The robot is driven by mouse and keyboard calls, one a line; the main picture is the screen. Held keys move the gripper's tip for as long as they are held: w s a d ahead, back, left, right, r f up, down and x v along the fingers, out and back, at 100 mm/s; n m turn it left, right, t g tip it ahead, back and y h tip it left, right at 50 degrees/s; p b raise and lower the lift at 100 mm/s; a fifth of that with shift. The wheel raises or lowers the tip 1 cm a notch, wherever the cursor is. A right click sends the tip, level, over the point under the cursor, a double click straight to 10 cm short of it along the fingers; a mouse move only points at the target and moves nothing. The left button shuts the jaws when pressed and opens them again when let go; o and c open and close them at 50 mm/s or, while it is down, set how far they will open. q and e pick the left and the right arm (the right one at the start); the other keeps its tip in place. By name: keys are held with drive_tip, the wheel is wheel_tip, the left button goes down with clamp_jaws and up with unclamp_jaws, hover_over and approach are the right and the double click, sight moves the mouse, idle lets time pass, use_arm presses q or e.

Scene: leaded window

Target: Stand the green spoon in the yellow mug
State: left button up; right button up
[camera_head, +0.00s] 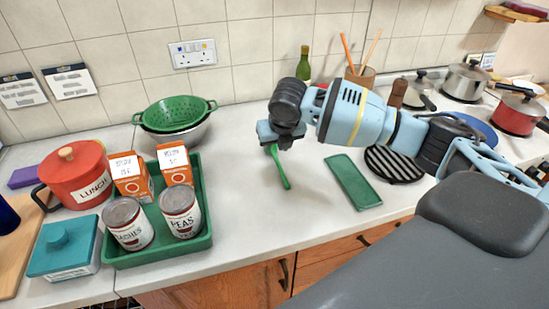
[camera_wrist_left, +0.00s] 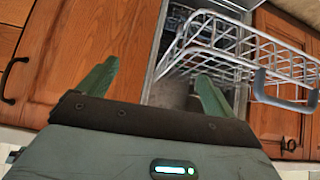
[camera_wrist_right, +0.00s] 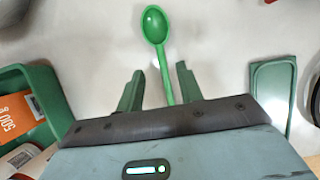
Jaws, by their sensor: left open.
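The green spoon (camera_head: 282,172) appears to lie on the counter, partly hidden by my right gripper (camera_head: 268,138) in the head view. In the right wrist view the spoon's bowl (camera_wrist_right: 155,25) points away from my right gripper (camera_wrist_right: 160,82). Its handle runs between the two spread fingers, which do not visibly touch it. My left gripper (camera_wrist_left: 155,85) is open and empty, in front of wooden cupboard doors and a wire rack. It is outside the head view. No yellow mug shows in any view.
A green tray (camera_head: 150,250) with cans and orange boxes stands to the left. A green colander (camera_head: 176,113) is behind it, and a flat green dish (camera_head: 352,182) lies to the right. The wire rack (camera_wrist_left: 240,50) juts out beside my left gripper. The front middle counter is clear.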

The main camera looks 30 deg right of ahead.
sight(275, 155)
drive_tip(key=x, duration=0.5)
drive_tip(key=shift+d, duration=0.15)
clamp_jaws()
